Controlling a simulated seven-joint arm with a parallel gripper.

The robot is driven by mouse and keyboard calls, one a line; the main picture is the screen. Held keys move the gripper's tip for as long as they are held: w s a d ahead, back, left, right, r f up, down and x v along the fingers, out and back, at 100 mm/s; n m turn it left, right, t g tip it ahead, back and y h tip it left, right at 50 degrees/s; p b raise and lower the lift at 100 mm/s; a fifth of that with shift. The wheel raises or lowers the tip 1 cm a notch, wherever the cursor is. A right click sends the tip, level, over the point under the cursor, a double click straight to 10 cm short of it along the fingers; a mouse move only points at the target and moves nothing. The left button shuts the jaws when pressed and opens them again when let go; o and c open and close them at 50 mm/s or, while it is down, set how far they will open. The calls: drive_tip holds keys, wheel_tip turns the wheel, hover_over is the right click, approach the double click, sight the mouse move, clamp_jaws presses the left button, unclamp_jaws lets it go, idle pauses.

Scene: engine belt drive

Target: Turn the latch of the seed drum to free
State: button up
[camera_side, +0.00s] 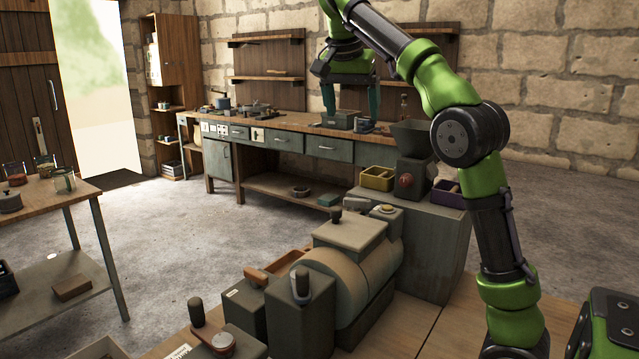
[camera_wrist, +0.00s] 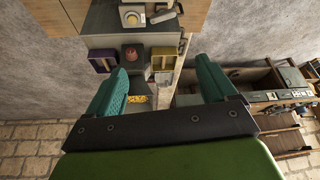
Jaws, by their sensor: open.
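The likely seed drum is a beige rounded drum (camera_side: 345,272) under a grey-green housing on the bench, in the side view. Part of a pale machine with a round fitting (camera_wrist: 132,17) shows at the top of the wrist view. I cannot tell which fitting is the latch, or how it is turned. My gripper (camera_side: 351,110) is open and empty, high above and behind the drum; its spread fingers also show in the wrist view (camera_wrist: 161,67).
A hopper machine (camera_side: 413,160) with a red knob stands behind the drum, between a yellow bin (camera_side: 377,178) and a purple bin (camera_side: 449,193). Grey boxes with dark-knobbed handles (camera_side: 300,290) stand in front. A long workbench (camera_side: 290,128) runs along the wall.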

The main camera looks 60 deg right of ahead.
sight(357, 204)
drive_tip(key=shift+v, duration=1.2)
drive_tip(key=shift+s+a+r, duration=0.1)
drive_tip(key=shift+c, duration=1.1)
drive_tip(key=shift+s+a+f, duration=0.15)
drive_tip(key=shift+f, duration=0.1)
drive_tip(key=shift+c, duration=1.2)
drive_tip(key=shift+n+g+y, duration=0.4)
drive_tip(key=shift+n, duration=0.5)
drive_tip(key=x, duration=0.6)
drive_tip(key=shift+a+f, duration=0.1)
drive_tip(key=shift+f, duration=0.3)
drive_tip(key=c, duration=0.7)
drive_tip(key=shift+t, duration=0.5)
drive_tip(key=f, duration=0.2)
drive_tip(key=w+d+f, duration=0.1)
drive_tip(key=f, duration=0.2)
drive_tip(key=w+f, duration=0.1)
drive_tip(key=f, duration=0.1)
drive_tip(key=shift+w+d+f, duration=0.15)
drive_tip(key=shift+w+f, duration=0.05)
drive_tip(key=shift+f, duration=0.15)
clamp_jaws()
drive_tip(key=x, duration=1)
drive_tip(key=shift+w+d+r, duration=0.15)
drive_tip(key=shift+w+d, duration=0.15)
drive_tip(key=shift+w, duration=0.05)
